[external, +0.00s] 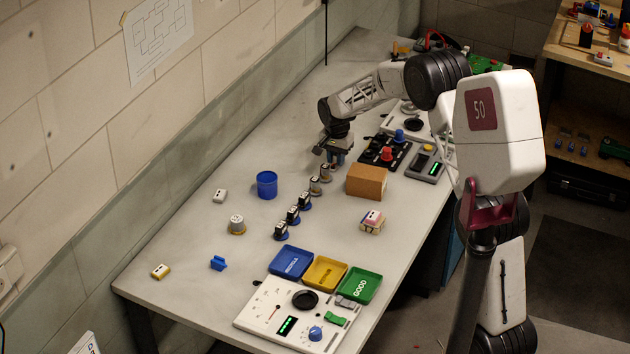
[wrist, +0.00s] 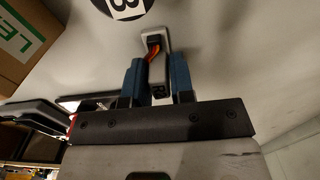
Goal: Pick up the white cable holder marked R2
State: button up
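My gripper (external: 336,158) is over the far part of the bench, close to the far end of a row of small holders on round bases. In the wrist view its two blue fingers (wrist: 158,72) point down with a narrow gap between them. A whitish holder (wrist: 158,33) with an orange cable and a dark plug lies between and beyond the fingertips. I cannot tell whether the fingers touch it. In the external view, a small white block with dark spots (external: 220,195) lies at the left and a yellow-and-white one (external: 160,271) nearer the front.
A cardboard box (external: 367,180) stands right of my gripper. Several small black-and-white holders (external: 293,215) line up nearer the front. Blue (external: 290,262), yellow (external: 325,273) and green (external: 360,285) trays sit near the front panel. A blue cup (external: 266,185) stands left.

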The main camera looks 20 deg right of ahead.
grip_shut()
jog(key=shift+r, duration=0.15)
jog(key=shift+r, duration=4.9)
